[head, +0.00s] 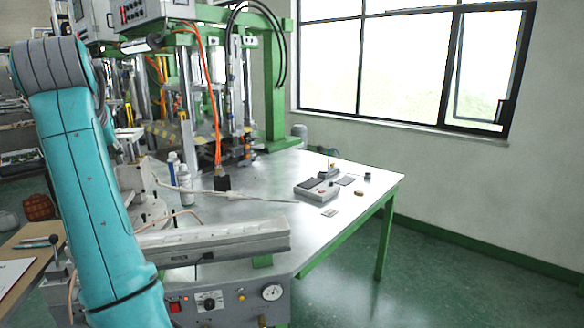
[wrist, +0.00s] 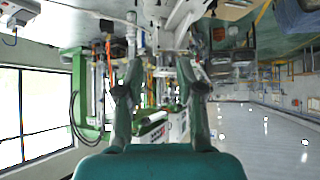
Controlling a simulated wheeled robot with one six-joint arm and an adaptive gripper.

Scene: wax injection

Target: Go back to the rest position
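My teal arm rises along the left side of the head view, bent at a grey joint near the top. My gripper is out of sight there. In the wrist view my gripper (wrist: 158,80) shows two fingers spread apart with a clear gap. Nothing is seen between them, and the machine area lies beyond, blurred and some way off. The wax injection machine (head: 275,110), with a green frame and orange hoses, stands on the metal worktable (head: 270,178). My arm hides part of the machine's left side.
A grey device (head: 316,189) and small parts lie on the worktable's right side. Two bottles (head: 184,185) stand near the machine. A control panel (head: 210,300) with a gauge is at the table's front. A wooden-topped table (head: 22,262) is at lower left. Green floor (head: 440,285) is clear at right.

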